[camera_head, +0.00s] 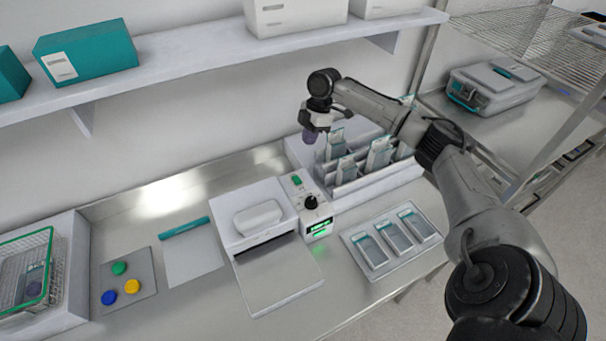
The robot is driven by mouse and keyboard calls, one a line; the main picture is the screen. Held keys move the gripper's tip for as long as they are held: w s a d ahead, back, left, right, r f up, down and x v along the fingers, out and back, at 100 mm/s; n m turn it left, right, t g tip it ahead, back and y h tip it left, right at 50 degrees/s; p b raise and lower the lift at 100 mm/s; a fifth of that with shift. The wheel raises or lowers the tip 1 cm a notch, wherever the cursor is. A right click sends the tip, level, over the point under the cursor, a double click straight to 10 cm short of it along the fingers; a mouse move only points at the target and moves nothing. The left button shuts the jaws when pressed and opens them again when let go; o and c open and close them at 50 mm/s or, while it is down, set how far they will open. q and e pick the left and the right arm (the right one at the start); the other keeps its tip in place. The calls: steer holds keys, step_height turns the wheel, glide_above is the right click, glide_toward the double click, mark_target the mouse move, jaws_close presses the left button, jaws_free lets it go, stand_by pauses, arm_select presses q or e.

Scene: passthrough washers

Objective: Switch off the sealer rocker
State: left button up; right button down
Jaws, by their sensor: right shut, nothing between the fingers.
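The sealer (262,216) is a white machine on the steel counter, near the middle of the view. Its control panel (304,190) is on its right side. A green rocker (297,181) sits at the back of the panel, behind a black knob (311,202). A green display (319,228) glows on the panel's front face. My right gripper (309,136) appears above and behind the rocker, pointing down, apart from the panel. It is shut and empty. The rocker's tilt is too small to tell. My left gripper is out of view.
A rack of pouches (372,165) stands right of the sealer, close to my right arm. A tray with several pouches (390,240) lies in front of it. Left are a teal-edged sheet (190,255), a mat with coloured caps (128,285) and a wire basket (28,275). A shelf (200,58) hangs above.

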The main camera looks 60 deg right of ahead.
steer(key=p, duration=0.1)
glide_toward(301, 181)
steer(key=x, duration=0.6)
steer(key=shift+w+a, duration=0.1)
steer(key=shift+f, duration=0.55)
